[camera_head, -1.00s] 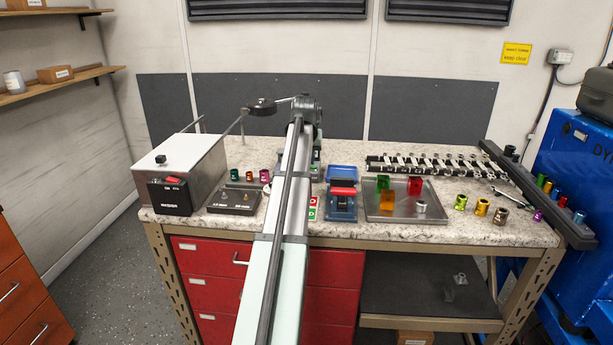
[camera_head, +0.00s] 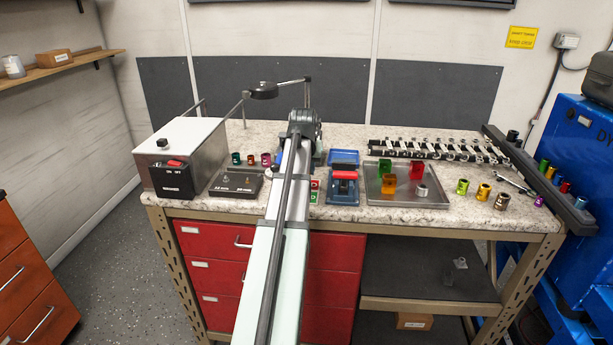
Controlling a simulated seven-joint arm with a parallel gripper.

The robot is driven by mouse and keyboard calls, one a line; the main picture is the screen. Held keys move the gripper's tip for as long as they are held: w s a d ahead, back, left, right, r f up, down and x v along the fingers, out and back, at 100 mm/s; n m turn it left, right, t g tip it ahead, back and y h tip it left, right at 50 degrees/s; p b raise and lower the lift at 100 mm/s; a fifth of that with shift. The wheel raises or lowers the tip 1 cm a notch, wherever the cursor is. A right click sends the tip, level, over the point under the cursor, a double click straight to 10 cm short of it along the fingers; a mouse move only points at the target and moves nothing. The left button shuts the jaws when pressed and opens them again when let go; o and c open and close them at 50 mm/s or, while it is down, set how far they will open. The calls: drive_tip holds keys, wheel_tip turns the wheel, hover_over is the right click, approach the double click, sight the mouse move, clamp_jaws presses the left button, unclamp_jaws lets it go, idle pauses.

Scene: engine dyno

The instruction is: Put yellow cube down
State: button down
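No clearly yellow cube shows. An orange-amber block (camera_head: 389,182) stands in the shallow grey metal tray (camera_head: 432,200), right of centre on the bench. A green block (camera_head: 385,167) and a red block (camera_head: 416,172) stand in the same tray. My arm reaches from the bottom of the picture over the bench, left of the tray. Its far joint hides my gripper's fingers, so I cannot see whether they hold anything.
A blue bin (camera_head: 344,157) and a blue-and-red item (camera_head: 344,185) stand between my arm and the tray. A dark fixture plate (camera_head: 236,183) and a metal box (camera_head: 190,150) are left. Several coloured sleeves stand right of the tray. A lamp (camera_head: 263,90) rises behind.

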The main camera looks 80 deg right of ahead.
drive_tip(key=shift+f, duration=1.5)
drive_tip(key=shift+f, duration=0.15)
drive_tip(key=c, duration=0.9)
unclamp_jaws()
drive_tip(key=v, duration=1.2)
